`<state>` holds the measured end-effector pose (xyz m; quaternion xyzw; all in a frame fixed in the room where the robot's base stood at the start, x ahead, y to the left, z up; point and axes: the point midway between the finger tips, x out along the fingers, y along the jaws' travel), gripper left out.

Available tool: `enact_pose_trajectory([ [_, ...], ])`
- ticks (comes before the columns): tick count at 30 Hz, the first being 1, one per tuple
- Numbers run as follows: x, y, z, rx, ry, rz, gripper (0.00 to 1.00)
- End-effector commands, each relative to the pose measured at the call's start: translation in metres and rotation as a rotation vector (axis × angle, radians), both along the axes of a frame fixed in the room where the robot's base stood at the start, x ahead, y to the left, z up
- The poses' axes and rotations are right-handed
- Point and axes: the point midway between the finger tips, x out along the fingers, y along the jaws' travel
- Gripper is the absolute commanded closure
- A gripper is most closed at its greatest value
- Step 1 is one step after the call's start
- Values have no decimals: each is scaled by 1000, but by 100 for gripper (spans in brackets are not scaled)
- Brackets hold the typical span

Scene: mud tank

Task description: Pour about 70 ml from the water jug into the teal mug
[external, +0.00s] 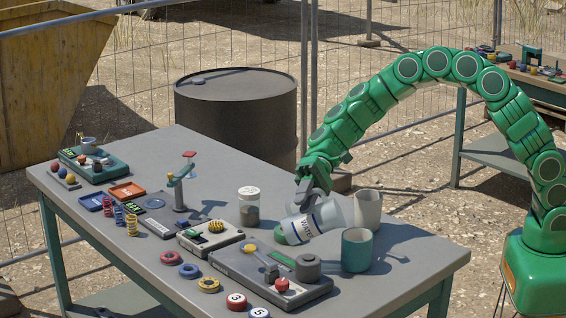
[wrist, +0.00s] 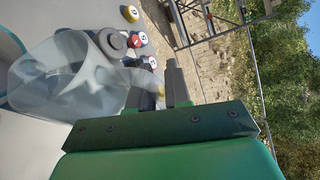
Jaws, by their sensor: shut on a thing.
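My gripper (external: 308,194) is shut on the water jug (external: 308,224), a clear vessel with a white "WATER" label and blue bands. The jug is tilted well over, low above the table, with its clear end to the right. In the wrist view the clear jug (wrist: 75,80) lies left of my gripper (wrist: 172,82). The teal mug (external: 357,252) stands upright, right of and nearer the camera than the jug. A teal edge (wrist: 8,45) shows at the left of the wrist view. I cannot make out a stream or the mug's contents.
A pale mug (external: 368,209) stands just behind the teal mug. A grey tray (external: 240,265) with a grey cylinder (external: 308,267) lies in front of the jug. A lidded jar (external: 249,207) stands to its left. The table's right corner is clear.

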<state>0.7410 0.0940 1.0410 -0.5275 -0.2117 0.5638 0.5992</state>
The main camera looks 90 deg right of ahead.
Motion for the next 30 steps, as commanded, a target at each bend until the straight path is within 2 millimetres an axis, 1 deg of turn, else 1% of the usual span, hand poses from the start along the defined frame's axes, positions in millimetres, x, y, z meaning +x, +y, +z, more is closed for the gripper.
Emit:
enact_pose_trajectory([
  [23, -10, 0, 11, -1, -119, -1, 100],
  [30, -17, 0, 16, -2, -161, 0, 100],
])
